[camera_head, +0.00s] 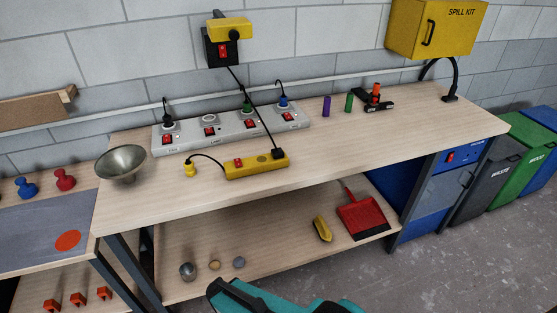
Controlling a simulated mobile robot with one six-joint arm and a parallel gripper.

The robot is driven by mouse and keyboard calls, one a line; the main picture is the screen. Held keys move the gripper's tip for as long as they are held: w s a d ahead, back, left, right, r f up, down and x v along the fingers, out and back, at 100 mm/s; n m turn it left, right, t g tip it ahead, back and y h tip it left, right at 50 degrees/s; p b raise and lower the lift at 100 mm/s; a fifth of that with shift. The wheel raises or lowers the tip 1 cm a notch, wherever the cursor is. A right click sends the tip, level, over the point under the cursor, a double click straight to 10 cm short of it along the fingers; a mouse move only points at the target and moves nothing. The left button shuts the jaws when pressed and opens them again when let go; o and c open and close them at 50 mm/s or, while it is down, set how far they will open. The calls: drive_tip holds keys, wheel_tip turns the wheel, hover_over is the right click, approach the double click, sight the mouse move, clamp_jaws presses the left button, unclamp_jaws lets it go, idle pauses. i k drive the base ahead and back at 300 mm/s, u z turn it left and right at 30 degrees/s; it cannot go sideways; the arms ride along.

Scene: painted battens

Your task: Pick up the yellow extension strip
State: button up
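The yellow extension strip (243,170) lies on the workbench near its front edge, with a red switch at its left and a round socket towards the right. A short black cord runs from its left end to a yellow plug (190,170) on the bench top. A teal and black part of my arm (285,300) shows at the bottom edge, apart from the strip. My gripper's fingers do not show.
A long grey power strip (232,136) with red switches and plugs lies behind the yellow strip. A metal bowl (121,165) stands left. Purple (326,107) and green (349,102) cylinders stand right. A red dustpan (363,217) lies on the lower shelf. Bench front right is clear.

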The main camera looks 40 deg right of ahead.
sight(273, 161)
drive_tip(key=z, duration=0.85)
drive_tip(key=k, duration=0.95)
drive_tip(key=i, duration=0.7)
drive_tip(key=z, duration=0.05)
